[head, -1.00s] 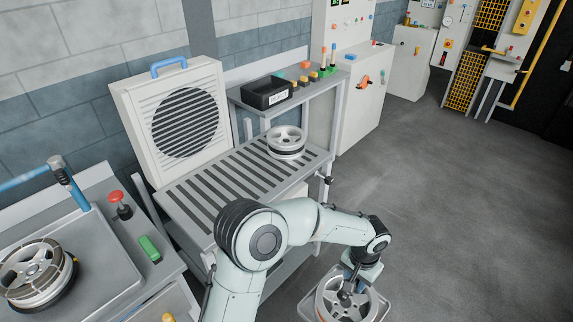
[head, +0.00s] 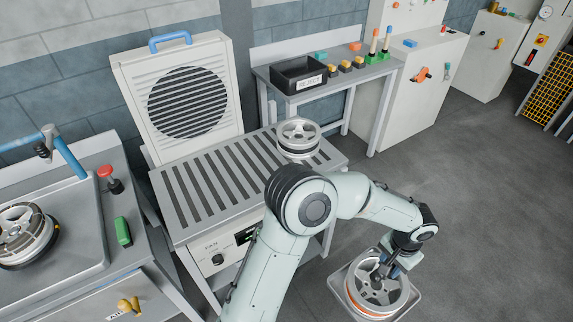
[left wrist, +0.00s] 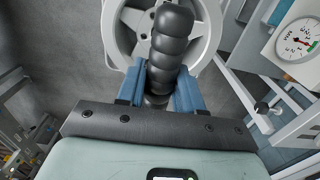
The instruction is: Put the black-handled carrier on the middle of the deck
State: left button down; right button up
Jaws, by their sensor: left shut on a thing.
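The carrier (head: 414,302) is a grey tray with a black handle, and a silver wheel (head: 360,294) with an orange band sits in it. My left gripper (head: 392,264) is shut on the ribbed black handle, which shows upright between the blue fingers in the left wrist view (left wrist: 172,50). The carrier hangs over the floor, right of the deck and below its level. The deck (head: 190,197) is a grey slatted table top with a fan panel on its front. A silver wheel (head: 298,136) sits at its far right end. My right gripper is not in view.
A white louvred fan box (head: 128,95) stands behind the deck. A shelf with a black reject bin (head: 290,80) is behind its right end. A bench (head: 90,250) with another wheel is at left. The deck's left and middle slats are clear; my arm covers its front right.

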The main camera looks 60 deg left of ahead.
aim_at(212, 181)
jog(key=i+u, duration=0.1)
jog(key=u, duration=0.85)
